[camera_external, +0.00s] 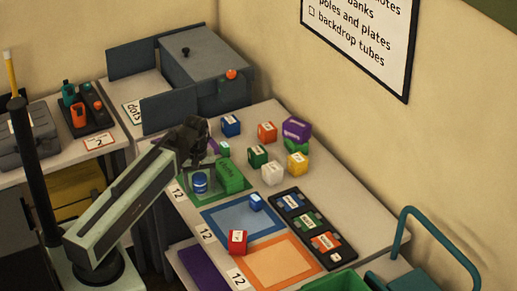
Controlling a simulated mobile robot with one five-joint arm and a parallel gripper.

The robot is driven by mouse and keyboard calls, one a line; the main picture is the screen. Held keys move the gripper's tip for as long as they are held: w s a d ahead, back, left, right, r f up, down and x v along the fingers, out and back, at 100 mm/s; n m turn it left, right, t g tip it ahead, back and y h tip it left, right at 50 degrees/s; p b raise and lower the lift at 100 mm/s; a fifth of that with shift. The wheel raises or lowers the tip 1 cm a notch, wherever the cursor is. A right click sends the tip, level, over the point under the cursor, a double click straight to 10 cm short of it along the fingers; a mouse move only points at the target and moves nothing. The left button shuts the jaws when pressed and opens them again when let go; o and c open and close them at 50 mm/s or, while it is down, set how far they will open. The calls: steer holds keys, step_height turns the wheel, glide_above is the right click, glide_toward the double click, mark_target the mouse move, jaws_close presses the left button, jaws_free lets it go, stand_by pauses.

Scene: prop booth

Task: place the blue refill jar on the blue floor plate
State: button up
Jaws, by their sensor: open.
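The blue refill jar (200,184), a small cylinder with a pale label, stands upright on the green floor plate (192,197). My gripper (197,163) is open and points down at the jar from above. Dark, thin outlines show around the jar; I cannot tell whether the fingertips touch it. The blue floor plate (230,220) lies just in front of the green one. A small blue block (256,202) sits near its far right part. A red block (238,242) stands at its near edge, beside the orange floor plate (277,263).
A green box (230,175) stands close right of the jar. Several coloured cubes, including a white one (272,173), stand behind the plates. A black tray (337,255) lies to the right. A grey bin (205,75) is at the back. The middle of the blue plate is clear.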

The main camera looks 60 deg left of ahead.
mark_target(199, 176)
jaws_close()
step_height(199, 176, up, 10)
steer(key=p, duration=1)
steer(key=shift+r, duration=0.2)
steer(key=shift+f, duration=0.1)
